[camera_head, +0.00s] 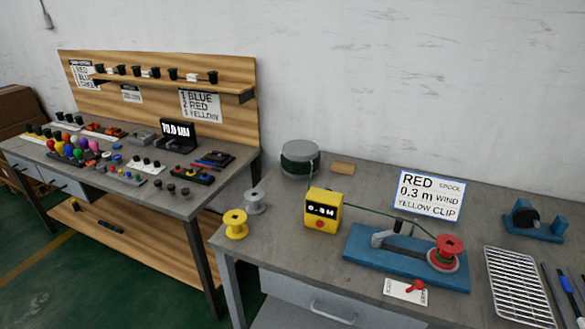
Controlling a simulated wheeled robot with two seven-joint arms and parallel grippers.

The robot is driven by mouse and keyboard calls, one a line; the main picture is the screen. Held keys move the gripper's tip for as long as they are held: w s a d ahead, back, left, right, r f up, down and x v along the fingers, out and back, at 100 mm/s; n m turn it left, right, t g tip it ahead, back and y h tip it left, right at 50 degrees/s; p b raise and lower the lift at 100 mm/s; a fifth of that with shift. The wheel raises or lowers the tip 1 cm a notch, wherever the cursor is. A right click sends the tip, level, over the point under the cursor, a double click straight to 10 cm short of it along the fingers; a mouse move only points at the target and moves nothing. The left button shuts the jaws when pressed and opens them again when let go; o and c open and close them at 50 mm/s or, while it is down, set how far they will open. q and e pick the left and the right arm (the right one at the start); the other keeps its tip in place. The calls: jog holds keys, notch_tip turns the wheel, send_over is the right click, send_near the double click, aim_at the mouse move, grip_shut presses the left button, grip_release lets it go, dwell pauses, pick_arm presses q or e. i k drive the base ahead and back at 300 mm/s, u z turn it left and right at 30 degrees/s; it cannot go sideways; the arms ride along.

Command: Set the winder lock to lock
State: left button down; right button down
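The winder is a blue base (385,258) on the right-hand bench. A red spool (449,247) sits on its right end, and a grey crank-like part (383,236) stands near its left half. In front of the base is a small white plate (397,291) with a red lever (414,286) on its right part. I take this lever to be the winder lock; the labels on the plate are too small to read. A green cable (372,211) runs from a yellow meter (323,210) towards the red spool. Neither of my grippers is in view.
A yellow spool (236,224) and a grey spool (255,201) stand left of the meter. A cable drum (300,158) stands behind. A sign (430,195) reads red spool, 0.3 m wind, yellow clip. A wire rack (518,287) lies at right. The other bench (130,180) is crowded.

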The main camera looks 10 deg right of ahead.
aim_at(419, 284)
jog(key=z, duration=1.35)
jog(key=k, duration=0.5)
jog(key=u, duration=0.55)
jog(key=i, duration=0.7)
jog(key=z, duration=0.35)
